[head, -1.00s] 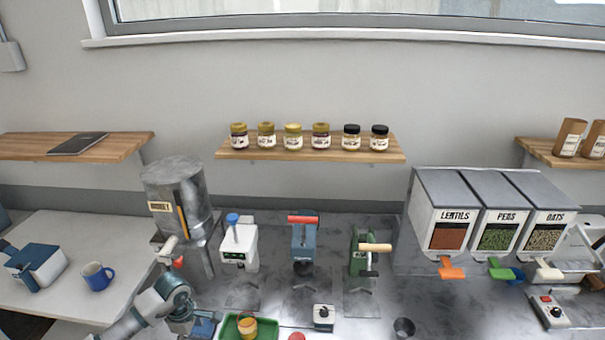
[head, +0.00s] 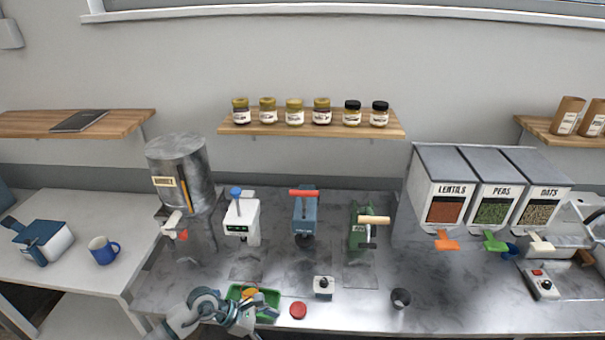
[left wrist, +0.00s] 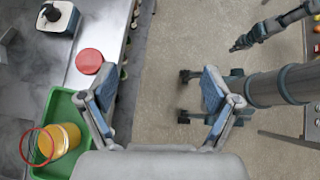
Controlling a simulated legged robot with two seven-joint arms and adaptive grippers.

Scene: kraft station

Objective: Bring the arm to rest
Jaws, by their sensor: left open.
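My left arm comes in from the lower left in the head view, and its gripper (head: 242,322) is at the front edge of the counter, beside the green tray (head: 276,297). In the left wrist view the left gripper (left wrist: 157,90) has its two fingers spread wide, with nothing between them but bare floor beyond. What looks like my right gripper (left wrist: 240,43) hangs over the floor at the upper right of that view; it is too small to tell its jaws. It does not show in the head view.
A glass of amber contents (left wrist: 68,137) is in the green tray, near the left gripper. A red disc (head: 298,310) and a small white device (head: 323,287) lie right of it. A metal honey tank (head: 182,172) stands behind. Floor in front is clear.

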